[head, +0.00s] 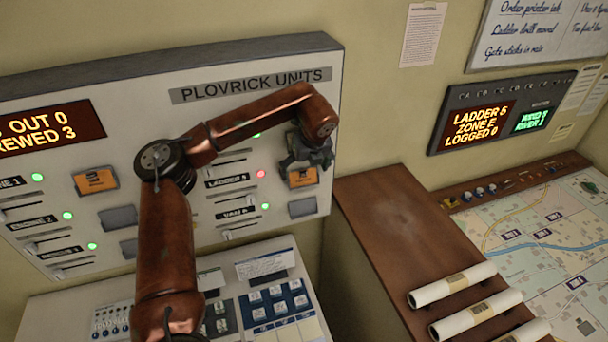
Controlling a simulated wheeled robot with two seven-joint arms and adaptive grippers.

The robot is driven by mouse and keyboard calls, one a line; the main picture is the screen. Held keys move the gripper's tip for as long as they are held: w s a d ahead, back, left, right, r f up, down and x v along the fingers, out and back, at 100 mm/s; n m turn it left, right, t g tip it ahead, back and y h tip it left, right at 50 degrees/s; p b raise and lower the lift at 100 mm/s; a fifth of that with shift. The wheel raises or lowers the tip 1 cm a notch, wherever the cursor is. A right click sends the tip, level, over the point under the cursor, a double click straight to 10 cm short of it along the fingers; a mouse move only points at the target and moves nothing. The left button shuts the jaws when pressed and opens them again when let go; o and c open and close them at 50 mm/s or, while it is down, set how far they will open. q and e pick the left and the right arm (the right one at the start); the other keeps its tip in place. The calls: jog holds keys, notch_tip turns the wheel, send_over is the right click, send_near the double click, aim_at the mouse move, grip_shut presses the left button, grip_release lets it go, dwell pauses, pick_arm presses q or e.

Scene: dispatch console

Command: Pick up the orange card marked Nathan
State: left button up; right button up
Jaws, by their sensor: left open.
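An orange card (303,178) sits in a slot at the right side of the Plovrick Units panel, beside the Ladder row. A second orange card (96,180) sits in a slot further left on the panel. The writing on both cards is too small to read, so I cannot tell which is marked Nathan. My left gripper (305,161) is open, in front of the right-hand card and covering its upper part. I cannot tell whether it touches the card. My right gripper is out of view.
The upright panel (200,60) has empty grey slots (302,207), sliders and lit lamps. Below it is a sloped console with blue buttons (278,302). To the right, a brown desk (385,220) holds rolled papers (452,285) beside a map (545,235).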

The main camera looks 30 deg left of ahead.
pick_arm(q)
jog(key=shift+c, duration=0.2)
jog(key=c, duration=0.8)
jog(key=shift+s, duration=0.1)
jog(key=shift+c, duration=0.2)
jog(key=shift+r, duration=0.1)
jog(key=shift+r, duration=0.55)
jog(key=s+d+r+b, duration=0.2)
jog(key=s+r, duration=0.4)
jog(key=s+d+r+b, duration=0.2)
jog(key=s+r+b, duration=0.1)
jog(key=s+r, duration=0.2)
jog(key=shift+s+d+r, duration=0.3)
jog(key=shift+s+r, duration=0.1)
jog(key=shift+s, duration=0.65)
